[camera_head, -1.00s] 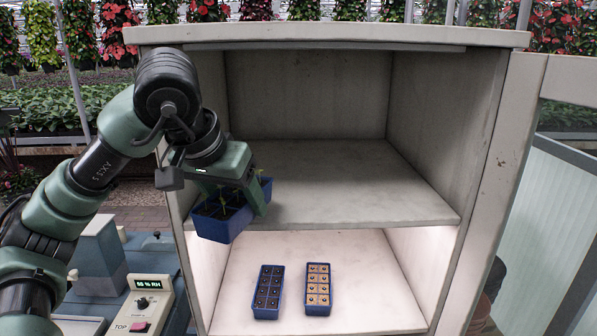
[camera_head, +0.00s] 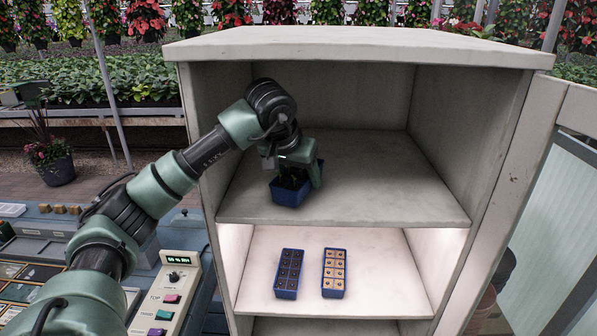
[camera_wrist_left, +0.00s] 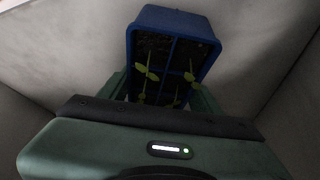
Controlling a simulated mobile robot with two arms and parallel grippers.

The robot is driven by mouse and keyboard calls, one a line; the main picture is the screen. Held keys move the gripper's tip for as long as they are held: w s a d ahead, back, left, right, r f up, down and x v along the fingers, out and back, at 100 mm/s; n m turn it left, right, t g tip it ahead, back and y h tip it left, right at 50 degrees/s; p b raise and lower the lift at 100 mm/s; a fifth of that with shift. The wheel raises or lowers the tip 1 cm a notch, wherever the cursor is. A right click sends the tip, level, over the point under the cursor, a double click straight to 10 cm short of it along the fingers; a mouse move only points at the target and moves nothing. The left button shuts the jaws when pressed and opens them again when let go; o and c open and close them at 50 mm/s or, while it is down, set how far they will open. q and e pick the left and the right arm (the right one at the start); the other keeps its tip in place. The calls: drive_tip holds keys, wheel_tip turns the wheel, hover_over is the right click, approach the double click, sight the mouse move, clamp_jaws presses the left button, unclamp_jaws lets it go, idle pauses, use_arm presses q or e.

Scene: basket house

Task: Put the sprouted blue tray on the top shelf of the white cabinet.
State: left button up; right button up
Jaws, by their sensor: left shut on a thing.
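The sprouted blue tray (camera_head: 287,196) is inside the top compartment of the white cabinet (camera_head: 340,45), over the left part of the top shelf (camera_head: 390,190). My left gripper (camera_head: 297,170) is shut on it. In the left wrist view the blue tray (camera_wrist_left: 138,22) shows dark soil and several green sprouts, with the green gripper (camera_wrist_left: 165,92) at its sides. I cannot tell whether the tray's base touches the shelf. My right gripper is not in view.
The lit lower shelf (camera_head: 385,275) holds a blue tray with dark cells (camera_head: 288,273) and one with tan cells (camera_head: 334,272). The cabinet door (camera_head: 530,200) stands open at right. A control panel (camera_head: 170,290) is at lower left. The right of the top shelf is bare.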

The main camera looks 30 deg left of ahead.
use_arm(q)
drive_tip(key=shift+f, duration=0.25)
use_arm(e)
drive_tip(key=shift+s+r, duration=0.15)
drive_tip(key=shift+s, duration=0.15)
use_arm(q)
drive_tip(key=shift+f, duration=0.1)
drive_tip(key=o, duration=1.6)
drive_tip(key=shift+f, duration=0.1)
drive_tip(key=shift+s, duration=0.1)
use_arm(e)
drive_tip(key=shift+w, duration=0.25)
